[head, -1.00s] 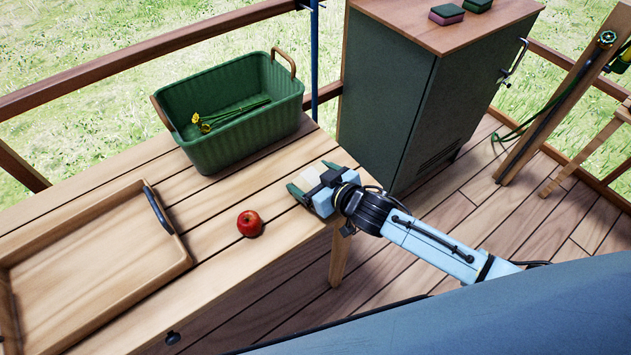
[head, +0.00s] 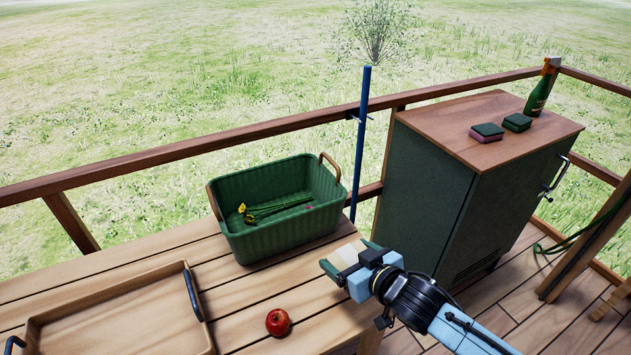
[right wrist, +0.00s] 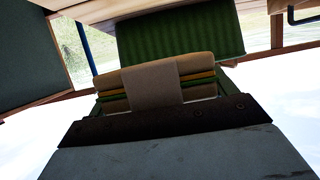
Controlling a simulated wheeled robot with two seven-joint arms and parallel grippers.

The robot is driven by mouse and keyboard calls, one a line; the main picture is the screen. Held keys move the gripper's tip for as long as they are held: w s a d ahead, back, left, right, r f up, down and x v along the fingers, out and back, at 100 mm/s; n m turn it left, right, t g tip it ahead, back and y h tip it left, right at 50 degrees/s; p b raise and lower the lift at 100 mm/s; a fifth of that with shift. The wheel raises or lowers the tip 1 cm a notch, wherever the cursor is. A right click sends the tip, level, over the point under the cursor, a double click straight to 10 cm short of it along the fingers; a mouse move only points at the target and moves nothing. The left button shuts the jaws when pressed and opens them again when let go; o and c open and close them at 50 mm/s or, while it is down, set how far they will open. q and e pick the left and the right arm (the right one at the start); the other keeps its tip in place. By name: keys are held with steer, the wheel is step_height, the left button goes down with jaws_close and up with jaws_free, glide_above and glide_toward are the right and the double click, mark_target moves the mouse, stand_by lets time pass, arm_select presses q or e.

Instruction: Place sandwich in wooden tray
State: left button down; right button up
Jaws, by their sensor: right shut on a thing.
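My right gripper (head: 347,262) is shut on the sandwich (head: 346,254) and holds it near the right end of the wooden table, in front of the green basket. In the right wrist view the sandwich (right wrist: 155,84) shows layered bread with green and yellow filling and a pale wrap around its middle, between the fingers. The wooden tray (head: 192,340) lies on the table at the lower left, with dark handles, and looks empty where it shows; its near part is cut off. My left gripper is not in view.
The green basket (head: 285,242) with yellow flowers (head: 272,208) stands at the table's back. A red apple (head: 278,322) lies between tray and gripper. A green cabinet (head: 425,185) stands at right, with sponges (head: 487,132) and a bottle (head: 540,92) on top.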

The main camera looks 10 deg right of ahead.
steer(key=shift+s+d+r, duration=0.1)
steer(key=shift+r, duration=0.3)
steer(key=s+d+r+m+t+h, duration=0.1)
steer(key=s+d+r+m+h, duration=0.25)
steer(key=r, duration=0.25)
steer(key=s+d+r+m+h, duration=0.2)
steer(key=d+r, duration=0.2)
steer(key=r, duration=0.2)
steer(key=w+a+f+n+y, duration=0.1)
steer(key=a+f, duration=0.1)
steer(key=f, duration=0.2)
steer(key=w+a+f+n+y, duration=0.2)
steer(key=f, duration=0.1)
steer(key=w+a+f+n+y, duration=0.2)
steer(key=a+f, duration=0.1)
steer(key=f, duration=0.1)
steer(key=shift+w+f+g, duration=0.2)
steer(key=shift+f+g, duration=0.1)
steer(key=shift+g, duration=0.1)
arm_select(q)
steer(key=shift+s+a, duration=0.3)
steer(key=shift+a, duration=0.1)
arm_select(e)
steer(key=shift+w+a+f+n+y, duration=0.15)
steer(key=shift+a+f+n+y, duration=0.15)
steer(key=shift+f, duration=0.3)
